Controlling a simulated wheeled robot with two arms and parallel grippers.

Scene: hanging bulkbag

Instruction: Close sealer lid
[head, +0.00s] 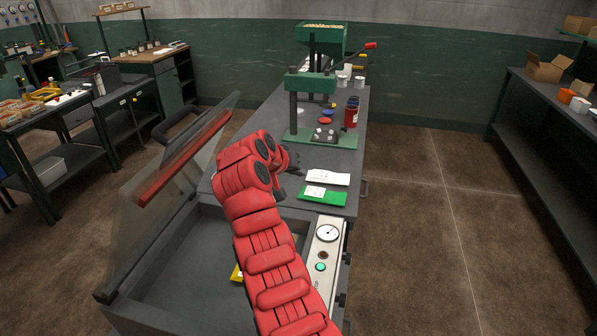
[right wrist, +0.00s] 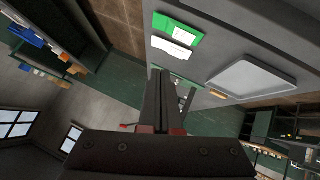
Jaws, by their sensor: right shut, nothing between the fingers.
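The sealer lid (head: 175,185) is a clear panel with a red bar (head: 185,160) and a dark handle. It stands tilted open at the left of the sealer in the head view. The open sealer chamber (head: 185,262) is grey, with a yellow item (head: 237,273) partly hidden behind my arm. My right gripper (head: 291,160) is beyond my red forearm, to the right of the lid and apart from it, and mostly hidden there. In the right wrist view its fingers (right wrist: 165,100) are together and empty. My left gripper is not in view.
A gauge panel (head: 323,255) runs along the chamber's right side. White (head: 328,177) and green (head: 322,195) packets lie on the bench behind it. A green press (head: 318,90) stands farther back. Shelving (head: 555,130) lines the right wall. Floor between is clear.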

